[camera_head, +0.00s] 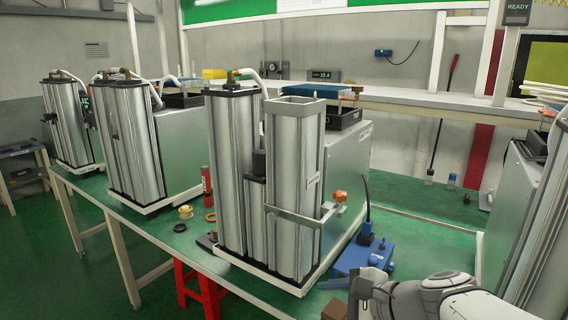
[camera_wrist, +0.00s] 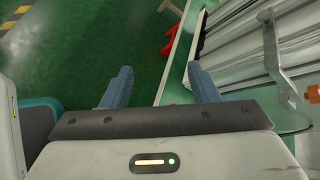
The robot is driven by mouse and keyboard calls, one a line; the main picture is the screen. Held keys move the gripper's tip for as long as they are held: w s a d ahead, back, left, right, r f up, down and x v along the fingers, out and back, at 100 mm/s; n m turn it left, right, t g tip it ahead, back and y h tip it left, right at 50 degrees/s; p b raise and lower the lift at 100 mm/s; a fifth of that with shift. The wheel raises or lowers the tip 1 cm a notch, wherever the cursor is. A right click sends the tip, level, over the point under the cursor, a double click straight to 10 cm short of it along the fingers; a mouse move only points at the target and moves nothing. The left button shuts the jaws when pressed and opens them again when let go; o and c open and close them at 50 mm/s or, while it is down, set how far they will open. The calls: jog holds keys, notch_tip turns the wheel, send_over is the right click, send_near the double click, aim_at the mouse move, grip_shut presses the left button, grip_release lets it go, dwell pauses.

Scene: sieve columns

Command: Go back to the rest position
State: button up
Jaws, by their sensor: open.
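My gripper (camera_wrist: 162,84) is open and empty in the wrist view, its two blue-grey fingers spread over the green floor beside the bench edge. In the head view my arm reaches in from the bottom right, in front of the nearest sieve unit. That unit has tall silvery columns. The left column (camera_head: 232,165) has a dark cap with a brass fitting. The right column (camera_head: 293,160) has a grey square rim on top. A metal clamp bar (camera_head: 296,217) with an orange knob (camera_head: 340,196) crosses the right column low down; the bar also shows in the wrist view (camera_wrist: 272,55).
A blue device (camera_head: 362,258) with a cable stands close to my arm. Further units (camera_head: 130,140) line the bench to the left. An orange ring (camera_head: 210,217), a yellow part (camera_head: 186,211) and a red bottle (camera_head: 206,180) lie near the columns. A red stool (camera_head: 200,290) stands below.

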jog(key=s+d+n+g+h+p, duration=0.4)
jog(key=n+h, duration=0.5)
jog(key=n, duration=0.8)
jog(key=shift+s+d+f+p, duration=0.15)
jog(key=shift+s+d+p, duration=0.2)
jog(key=shift+s+d, duration=1.05)
jog(key=shift+w+d, duration=0.1)
jog(key=shift+w, duration=0.05)
